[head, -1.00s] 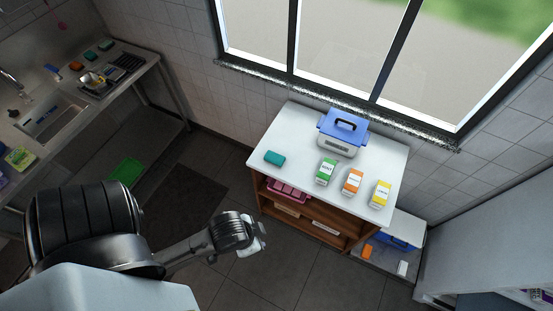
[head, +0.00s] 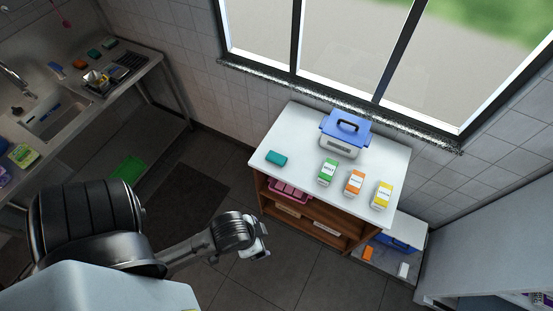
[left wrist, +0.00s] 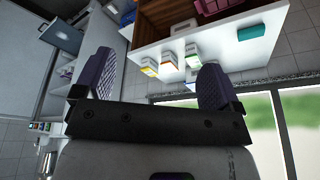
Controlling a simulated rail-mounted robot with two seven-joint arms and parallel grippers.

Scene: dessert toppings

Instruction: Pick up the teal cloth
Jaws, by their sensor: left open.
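The teal cloth (head: 277,158), a small folded block, lies on the left part of the white tabletop (head: 300,125). It also shows in the left wrist view (left wrist: 251,30) near the table edge, right of my fingers. My left gripper (head: 262,248) is in front of the cabinet and below the tabletop in the head view, well apart from the cloth. In the left wrist view the two dark fingers of my left gripper (left wrist: 155,78) are spread, with nothing between them. My right gripper is not in view.
A blue-lidded box (head: 345,133) stands at the table's back. Green (head: 327,171), orange (head: 354,183) and yellow (head: 381,195) cartons stand on the right. Below are a pink basket (head: 288,192) and brown shelves (head: 320,222). A sink counter (head: 50,115) is at the left, the window behind.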

